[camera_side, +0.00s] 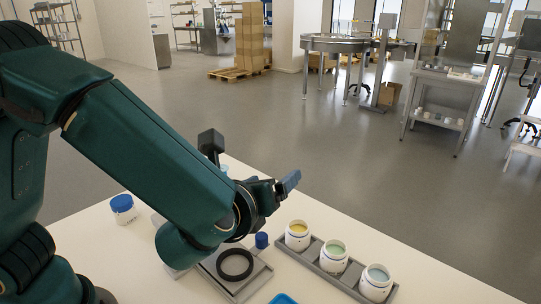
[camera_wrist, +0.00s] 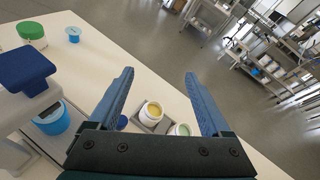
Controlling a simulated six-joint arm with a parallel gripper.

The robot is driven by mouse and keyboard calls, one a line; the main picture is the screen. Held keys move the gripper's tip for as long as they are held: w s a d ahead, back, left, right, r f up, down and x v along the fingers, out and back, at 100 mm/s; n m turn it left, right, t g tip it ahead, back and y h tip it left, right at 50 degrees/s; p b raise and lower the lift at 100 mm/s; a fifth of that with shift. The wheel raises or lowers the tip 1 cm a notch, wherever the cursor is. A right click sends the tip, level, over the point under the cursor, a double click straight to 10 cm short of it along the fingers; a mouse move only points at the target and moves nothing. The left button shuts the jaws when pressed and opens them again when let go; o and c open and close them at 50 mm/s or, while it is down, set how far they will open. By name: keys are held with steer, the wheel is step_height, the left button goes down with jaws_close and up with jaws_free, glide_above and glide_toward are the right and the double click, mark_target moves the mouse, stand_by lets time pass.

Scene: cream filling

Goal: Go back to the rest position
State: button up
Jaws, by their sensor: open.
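My gripper (camera_wrist: 160,88) is open and empty in the wrist view, its two blue fingers spread wide. In the side view my gripper (camera_side: 290,182) is raised above the table, behind and above the tray of jars. A jar with yellow filling (camera_side: 298,235), a jar with pale green filling (camera_side: 334,256) and a jar with pale blue filling (camera_side: 376,283) stand upright in a row in a grey tray (camera_side: 318,266). The yellow jar (camera_wrist: 152,112) and the green jar (camera_wrist: 183,130) also show between the fingers in the wrist view.
A grey plate with a black ring (camera_side: 235,264) lies left of the tray. A blue-lidded white jar (camera_side: 123,208) stands at the left. A green-lidded container (camera_wrist: 31,33) and a white device with a blue top (camera_wrist: 26,68) stand left in the wrist view.

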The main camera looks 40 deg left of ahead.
steer(key=s+a+r+n+g+y, duration=0.3)
steer(key=s+a+n, duration=0.2)
steer(key=a+n, duration=0.25)
steer(key=s+a+r+n+g+y, duration=0.2)
steer(key=s+a+r+n+g, duration=0.15)
steer(key=a+n, duration=0.35)
steer(key=s+d+f+n+g+h, duration=0.1)
steer(key=s+f+n+g+h, duration=0.25)
steer(key=s+f+n, duration=0.4)
steer(key=s+d+n+t+h, duration=0.1)
steer(key=d+n+t+h, duration=0.1)
steer(key=d+n+h, duration=0.3)
steer(key=shift+s+d+r+h, duration=0.35)
steer(key=shift+d+h, duration=0.2)
steer(key=shift+d, duration=0.55)
